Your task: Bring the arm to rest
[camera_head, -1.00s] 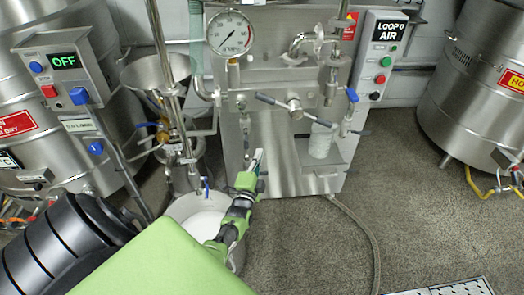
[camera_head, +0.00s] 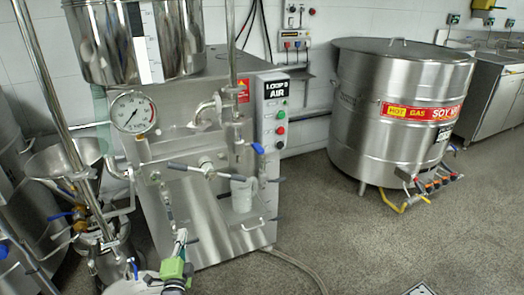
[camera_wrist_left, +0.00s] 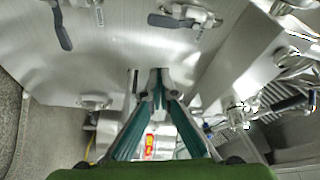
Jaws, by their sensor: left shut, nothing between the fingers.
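My left gripper (camera_head: 180,243) is at the bottom of the head view, in front of the lower steel front of the mill cabinet (camera_head: 215,225). Its fingers are shut with nothing between them. In the left wrist view its teal fingers (camera_wrist_left: 157,80) come together at their tips, with steel machine surfaces beyond. I cannot tell whether the tips touch the cabinet. My right gripper is in neither view.
The mill carries a pressure gauge (camera_head: 133,112), a black-handled valve (camera_head: 206,168) and a button panel (camera_head: 271,115). A steel funnel (camera_head: 65,160) stands left. A soy kettle (camera_head: 385,140) stands right. Open floor (camera_head: 350,245) lies between. A hose (camera_head: 292,262) runs along the floor.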

